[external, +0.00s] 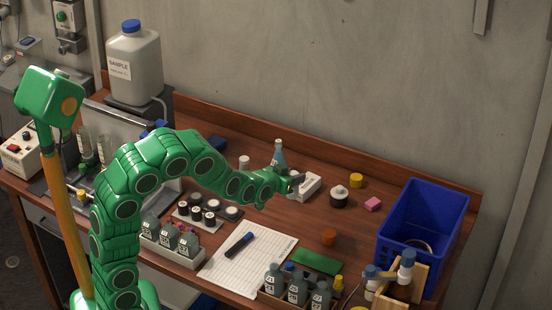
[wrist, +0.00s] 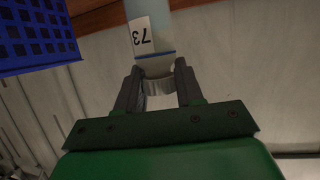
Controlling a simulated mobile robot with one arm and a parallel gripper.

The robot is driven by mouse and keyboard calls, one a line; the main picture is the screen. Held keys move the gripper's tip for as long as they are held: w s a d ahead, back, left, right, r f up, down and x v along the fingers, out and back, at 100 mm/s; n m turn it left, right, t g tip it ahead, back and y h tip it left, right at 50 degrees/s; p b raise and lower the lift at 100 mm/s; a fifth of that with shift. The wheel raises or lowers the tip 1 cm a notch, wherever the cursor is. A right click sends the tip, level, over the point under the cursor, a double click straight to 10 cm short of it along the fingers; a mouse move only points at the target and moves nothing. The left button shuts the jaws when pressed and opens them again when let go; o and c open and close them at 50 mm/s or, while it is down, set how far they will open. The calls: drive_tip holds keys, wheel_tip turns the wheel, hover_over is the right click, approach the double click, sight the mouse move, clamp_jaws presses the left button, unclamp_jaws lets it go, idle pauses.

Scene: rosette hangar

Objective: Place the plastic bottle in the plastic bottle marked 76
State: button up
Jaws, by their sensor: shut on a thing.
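My gripper (wrist: 159,82) is shut on a pale bottle (wrist: 150,18) with a white label reading 73, upside down in the wrist view. A whitish round part of it lies between the fingers. In the external view my gripper (external: 295,184) is above the middle of the bench; a pale blue bottle with a narrow top (external: 278,153) shows just behind it, and I cannot tell whether it is the held one. Grey labelled bottles stand in a front tray (external: 262,292) and in a white rack (external: 143,240). Their numbers are too small to read, so I cannot pick out 76.
A blue crate (external: 418,225) stands at the right; a blue grid-walled thing (wrist: 38,35) shows in the wrist view. A paper sheet (external: 245,262) with a marker, small jars (external: 338,197) and a green pad (external: 315,262) lie around. A large sample jug (external: 134,65) stands back left.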

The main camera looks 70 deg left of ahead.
drive_tip(key=s+a+r+n+g+y, duration=0.2)
drive_tip(key=s+a+r+n+g, duration=0.1)
drive_tip(key=s+a, duration=0.9)
drive_tip(key=s+a+r+n+g+y, duration=0.35)
drive_tip(key=s+a, duration=0.55)
drive_tip(key=s, duration=0.6)
drive_tip(key=w+a+f, duration=0.7)
drive_tip(key=a+f, duration=0.3)
drive_tip(key=shift+w+h, duration=0.3)
drive_tip(key=shift+h, duration=0.05)
drive_tip(key=shift+w+a+f, duration=0.1)
drive_tip(key=shift+a+f, duration=0.05)
drive_tip(key=shift+f, duration=0.8)
drive_tip(key=shift+w+a+f, duration=0.1)
drive_tip(key=shift+a+f, duration=0.05)
drive_tip(key=shift+f, duration=0.75)
drive_tip(key=shift+f, duration=0.1)
drive_tip(key=o, duration=1)
